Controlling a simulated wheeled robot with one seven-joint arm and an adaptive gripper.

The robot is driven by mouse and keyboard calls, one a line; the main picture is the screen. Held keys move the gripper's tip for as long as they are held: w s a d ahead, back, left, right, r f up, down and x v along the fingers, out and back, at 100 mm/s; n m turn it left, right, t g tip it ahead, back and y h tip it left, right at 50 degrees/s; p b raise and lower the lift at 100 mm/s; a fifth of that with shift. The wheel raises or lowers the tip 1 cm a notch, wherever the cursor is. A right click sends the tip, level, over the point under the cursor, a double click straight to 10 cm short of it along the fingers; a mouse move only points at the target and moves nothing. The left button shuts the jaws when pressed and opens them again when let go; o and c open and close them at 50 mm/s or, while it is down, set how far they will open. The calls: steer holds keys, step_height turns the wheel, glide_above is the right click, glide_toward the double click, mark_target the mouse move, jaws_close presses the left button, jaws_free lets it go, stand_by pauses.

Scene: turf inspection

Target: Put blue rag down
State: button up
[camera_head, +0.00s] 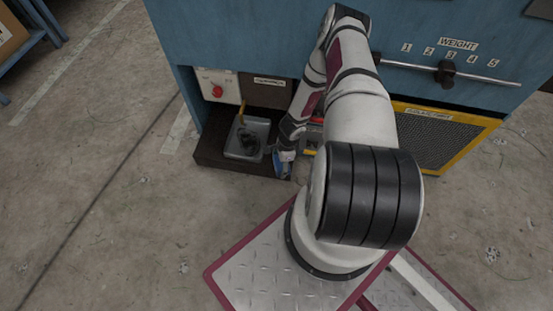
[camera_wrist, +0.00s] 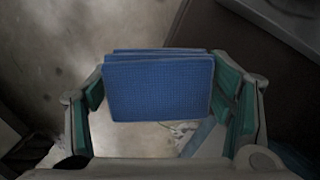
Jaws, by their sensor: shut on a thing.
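The blue rag (camera_wrist: 158,88) is a folded, textured square held between the green-padded fingers of my gripper (camera_wrist: 165,95) in the wrist view. My gripper is shut on it, with a finger at its left and right edges. In the head view the rag shows as a small blue patch (camera_head: 279,164) at my gripper (camera_head: 284,158), beside the right end of a dark low shelf. My arm hides part of that area. I cannot tell whether the rag touches anything below it.
A grey tray (camera_head: 232,152) with dark contents stands on the dark shelf (camera_head: 215,159), left of my gripper. A blue machine (camera_head: 240,35) rises behind, with a red button (camera_head: 217,91) and a yellow-framed mesh panel (camera_head: 435,136). Concrete floor (camera_head: 110,200) is clear at left.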

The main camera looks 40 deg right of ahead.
mark_target(277, 157)
steer(key=w+d, duration=0.1)
steer(key=w, duration=0.1)
steer(key=w+b, duration=0.1)
steer(key=w, duration=0.1)
steer(key=w+d+b, duration=0.1)
steer(key=shift+w+d+f, duration=0.25)
steer(key=shift+w+d, duration=0.1)
steer(key=shift+w, duration=0.05)
steer(key=shift+s+f+b, duration=0.15)
steer(key=shift+f+b, duration=0.8)
steer(key=shift+f, duration=0.8)
steer(key=shift+f, duration=0.1)
steer(key=o, duration=1.5)
steer(key=shift+o, duration=0.2)
step_height(277, 157, up, 12)
steer(key=d+p, duration=0.1)
steer(key=p, duration=0.6)
steer(key=shift+s+d, duration=0.25)
steer(key=shift+s, duration=0.2)
